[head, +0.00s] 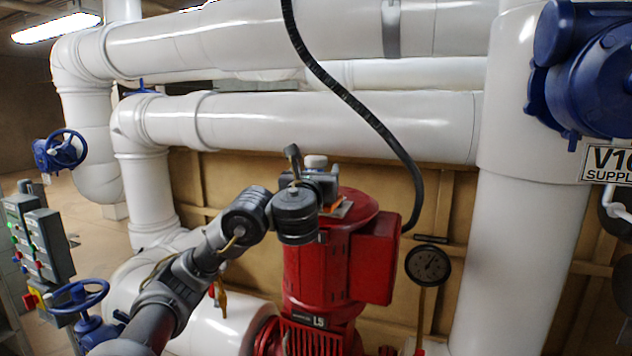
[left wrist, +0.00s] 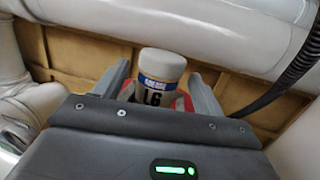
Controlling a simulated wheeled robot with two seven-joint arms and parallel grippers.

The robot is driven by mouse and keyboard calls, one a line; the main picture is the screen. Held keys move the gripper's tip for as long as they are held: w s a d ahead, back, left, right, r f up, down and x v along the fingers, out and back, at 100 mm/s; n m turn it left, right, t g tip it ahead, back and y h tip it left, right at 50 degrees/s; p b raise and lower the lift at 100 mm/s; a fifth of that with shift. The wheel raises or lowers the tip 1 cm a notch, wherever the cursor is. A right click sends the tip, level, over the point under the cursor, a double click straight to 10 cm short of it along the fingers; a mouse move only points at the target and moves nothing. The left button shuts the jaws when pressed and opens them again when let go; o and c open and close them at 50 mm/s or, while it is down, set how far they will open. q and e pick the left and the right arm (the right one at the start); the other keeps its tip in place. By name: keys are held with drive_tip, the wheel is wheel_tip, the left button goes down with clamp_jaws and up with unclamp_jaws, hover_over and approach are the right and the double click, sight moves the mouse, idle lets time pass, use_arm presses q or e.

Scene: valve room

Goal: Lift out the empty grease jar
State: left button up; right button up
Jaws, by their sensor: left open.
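A grease jar (left wrist: 160,78) with a pale grey lid and a blue-and-yellow "GREASE" band over dark lettering stands upright in the left wrist view. In the head view only its pale top (head: 316,161) shows behind my left gripper (head: 322,182). My left gripper is open, with one finger on each side of the jar; I cannot tell whether either touches it. The jar's lower part is hidden by the gripper body. The jar is at the top of the red motor (head: 357,200). My right gripper is not in view.
Large white pipes (head: 330,125) run behind and above the motor, and a thick white pipe (head: 510,250) stands at right. A black cable (head: 350,97) hangs close by. A gauge (head: 428,265) stands right of the motor. Blue valve wheels (head: 80,296) and control boxes are at left.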

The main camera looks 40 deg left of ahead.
use_arm(q)
drive_tip(key=shift+x, duration=0.9)
drive_tip(key=shift+f, duration=0.1)
drive_tip(key=c, duration=1.2)
